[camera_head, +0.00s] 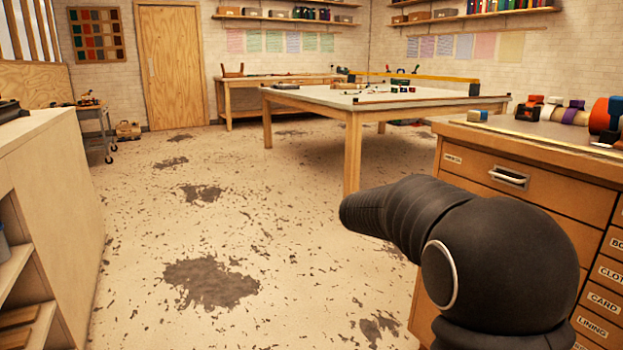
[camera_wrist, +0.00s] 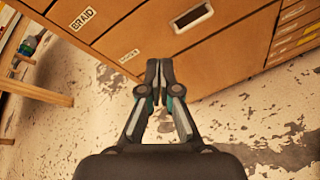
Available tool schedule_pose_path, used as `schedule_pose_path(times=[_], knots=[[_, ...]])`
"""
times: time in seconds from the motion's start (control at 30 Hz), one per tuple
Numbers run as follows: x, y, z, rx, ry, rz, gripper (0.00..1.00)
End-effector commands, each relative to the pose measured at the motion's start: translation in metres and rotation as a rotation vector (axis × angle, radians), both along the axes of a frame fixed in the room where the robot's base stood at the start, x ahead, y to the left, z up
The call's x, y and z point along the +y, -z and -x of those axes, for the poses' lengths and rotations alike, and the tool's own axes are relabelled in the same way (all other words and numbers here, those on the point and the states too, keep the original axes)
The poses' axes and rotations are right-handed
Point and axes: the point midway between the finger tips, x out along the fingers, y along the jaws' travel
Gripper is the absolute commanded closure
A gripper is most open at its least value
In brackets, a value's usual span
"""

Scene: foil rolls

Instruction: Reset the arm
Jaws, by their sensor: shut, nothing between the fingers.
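My gripper (camera_wrist: 158,82) shows in the wrist view with its two fingertips together and nothing between them. It hangs in front of a wooden drawer cabinet (camera_wrist: 235,50), over the spotted floor. In the head view my dark arm reaches in from the lower right, bent beside the same cabinet (camera_head: 465,193). The gripper itself does not show in the head view.
Several foil rolls (camera_head: 568,115) lie on the cabinet top at right. A large work table (camera_head: 325,97) stands in the middle back. A pale shelf unit (camera_head: 75,200) is at left. The floor (camera_head: 240,200) between them is clear.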

Motion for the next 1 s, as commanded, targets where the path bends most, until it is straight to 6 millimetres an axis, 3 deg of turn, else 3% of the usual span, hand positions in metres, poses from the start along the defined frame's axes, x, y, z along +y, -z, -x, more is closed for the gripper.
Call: schedule_pose_path(times=[0.2, 0.4, 0.7, 1.0], knots=[[0.021, 0.053, 0.089, -0.187, 0.264, -0.456, 1.00], [0.056, 0.076, 0.177, -0.365, 0.567, -0.834, 1.00], [0.107, 0.082, 0.277, -0.554, 0.927, -1.239, 1.00], [0.134, 0.071, 0.345, -0.658, 1.046, -1.486, 1.00]])
